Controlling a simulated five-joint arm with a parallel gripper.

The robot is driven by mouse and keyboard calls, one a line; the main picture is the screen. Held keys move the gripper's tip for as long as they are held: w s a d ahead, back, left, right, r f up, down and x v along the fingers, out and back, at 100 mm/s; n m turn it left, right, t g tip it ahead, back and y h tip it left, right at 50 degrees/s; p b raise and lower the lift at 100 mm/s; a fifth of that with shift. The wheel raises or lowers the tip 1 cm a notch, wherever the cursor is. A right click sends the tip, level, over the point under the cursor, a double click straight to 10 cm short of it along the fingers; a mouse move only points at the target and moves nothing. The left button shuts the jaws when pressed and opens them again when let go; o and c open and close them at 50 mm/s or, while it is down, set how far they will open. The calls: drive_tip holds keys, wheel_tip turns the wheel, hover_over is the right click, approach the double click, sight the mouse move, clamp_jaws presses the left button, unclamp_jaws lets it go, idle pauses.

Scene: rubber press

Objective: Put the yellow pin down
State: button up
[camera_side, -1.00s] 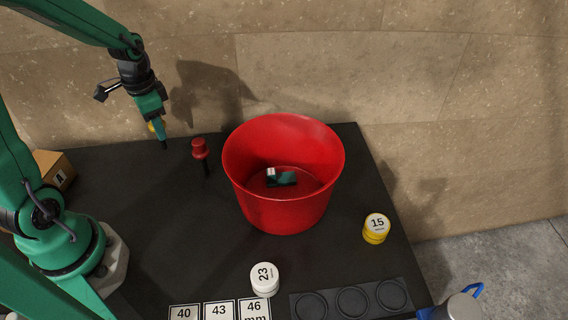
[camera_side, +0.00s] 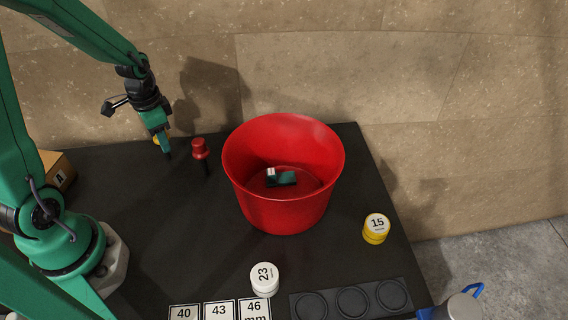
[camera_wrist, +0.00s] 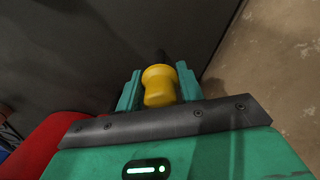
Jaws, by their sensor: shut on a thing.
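My gripper (camera_side: 162,143) is at the upper left of the side view, low near the back left of the black table, left of the red pin. It is shut on the yellow pin (camera_wrist: 158,86), whose yellow head shows between the teal fingers in the wrist view with a dark shaft beyond it. In the side view only a bit of yellow (camera_side: 156,140) shows beside the fingers. Whether the pin's tip touches the table cannot be told.
A red pin (camera_side: 200,148) stands upright close to the right of my gripper. A large red bucket (camera_side: 284,207) with a dark green item inside stands mid-table. A yellow 15 weight (camera_side: 376,229), a white 23 piece (camera_side: 264,278) and a cardboard box (camera_side: 58,168) stand around.

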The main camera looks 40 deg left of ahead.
drive_tip(key=shift+f, duration=0.1)
drive_tip(key=o, duration=1.1)
drive_tip(key=shift+c, duration=0.2)
drive_tip(key=r, duration=1.2)
drive_tip(key=shift+s+a+r, duration=0.1)
drive_tip(key=shift+s+r, duration=0.05)
drive_tip(key=shift+s, duration=0.15)
